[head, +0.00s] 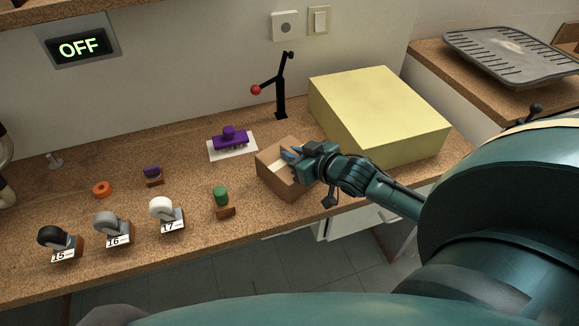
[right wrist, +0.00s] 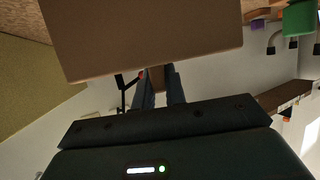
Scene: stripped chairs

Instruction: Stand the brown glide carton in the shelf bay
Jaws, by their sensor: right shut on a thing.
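The brown carton (head: 287,185) is an open-topped box with a pale inside, near the front edge of the cork-coloured counter. My right gripper (head: 292,155) reaches in from the right and is shut on the carton's wall. In the right wrist view the carton (right wrist: 150,35) fills the upper middle, and the fingers (right wrist: 160,88) close on a brown part beside it. I cannot tell whether the carton touches the counter or hangs just above it. My left gripper is not in view. I cannot make out a shelf bay for certain.
A large yellow block (head: 380,110) stands right behind the carton. A purple piece (head: 230,138) on a white sheet and a black stand (head: 281,95) with a red ball are behind it. Left are a green piece (head: 221,196) and numbered casters (head: 166,210). A wall sign (head: 80,48) reads OFF.

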